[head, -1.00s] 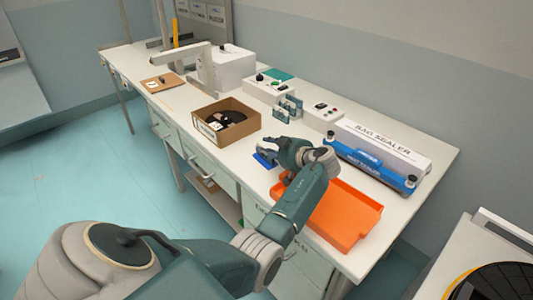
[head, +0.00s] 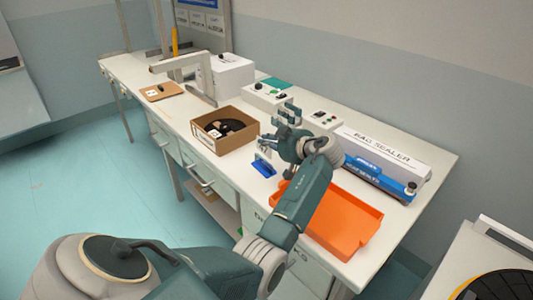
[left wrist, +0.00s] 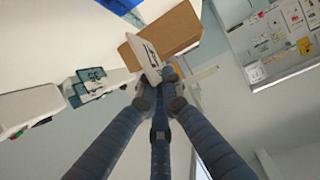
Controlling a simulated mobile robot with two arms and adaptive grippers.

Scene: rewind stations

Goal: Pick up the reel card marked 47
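A small white card (left wrist: 147,57) with dark marks stands at my left fingertips in the left wrist view. The marks are too small to read. In the head view the card (head: 264,146) shows at the fingertips, above a blue stand (head: 263,168) on the bench. My left gripper (head: 272,143) has its fingers drawn together on the card; it also shows in the left wrist view (left wrist: 158,82). The blue stand (left wrist: 122,6) lies apart from the card at the top of the left wrist view. My right gripper is not in view.
A cardboard box (head: 250,127) with a black reel stands left of the gripper. An orange tray (head: 365,239) lies at the front right, with the bag sealer (head: 385,157) behind it. Control boxes (head: 320,120) stand at the back. The bench between box and tray is mostly clear.

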